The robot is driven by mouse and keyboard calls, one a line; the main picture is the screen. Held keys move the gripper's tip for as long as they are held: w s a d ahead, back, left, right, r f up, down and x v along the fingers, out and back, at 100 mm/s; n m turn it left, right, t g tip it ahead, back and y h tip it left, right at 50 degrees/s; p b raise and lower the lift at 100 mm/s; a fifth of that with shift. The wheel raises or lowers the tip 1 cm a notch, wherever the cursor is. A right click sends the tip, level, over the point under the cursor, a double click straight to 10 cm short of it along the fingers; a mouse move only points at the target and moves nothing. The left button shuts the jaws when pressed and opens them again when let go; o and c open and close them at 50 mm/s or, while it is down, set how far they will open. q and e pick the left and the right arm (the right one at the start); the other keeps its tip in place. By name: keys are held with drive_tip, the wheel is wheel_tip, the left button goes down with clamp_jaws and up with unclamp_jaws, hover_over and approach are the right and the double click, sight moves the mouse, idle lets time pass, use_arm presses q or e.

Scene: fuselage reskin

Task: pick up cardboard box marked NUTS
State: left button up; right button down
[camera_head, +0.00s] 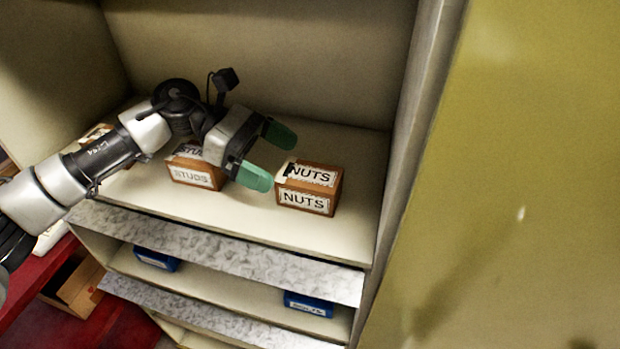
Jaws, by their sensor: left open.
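The cardboard box marked NUTS (308,188) sits upright on the upper shelf, right of centre, with white labels on its top and front. My left gripper (268,158) reaches in from the left, its two green-tipped fingers spread apart. It is open and empty, just left of the NUTS box, with the fingertips close to the box's left side. Whether a fingertip touches the box I cannot tell. My right gripper is not in view.
A box marked STUDS (195,172) stands left of the NUTS box, partly behind my gripper. Another box (97,133) is farther left, mostly hidden by my arm. The cabinet's side wall (412,120) is on the right. Blue bins (308,304) sit on the lower shelf.

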sight(299, 171)
use_arm(q)
drive_tip(key=p+x, duration=0.2)
drive_tip(key=x, duration=0.2)
drive_tip(key=shift+d+p, duration=0.1)
drive_tip(key=shift+p, duration=0.25)
drive_tip(key=shift+d+f, duration=0.15)
drive_tip(key=shift+f, duration=0.1)
drive_tip(key=shift+w, duration=0.1)
drive_tip(key=shift+c, duration=0.8)
drive_tip(key=shift+r, duration=0.1)
drive_tip(key=c, duration=1.1)
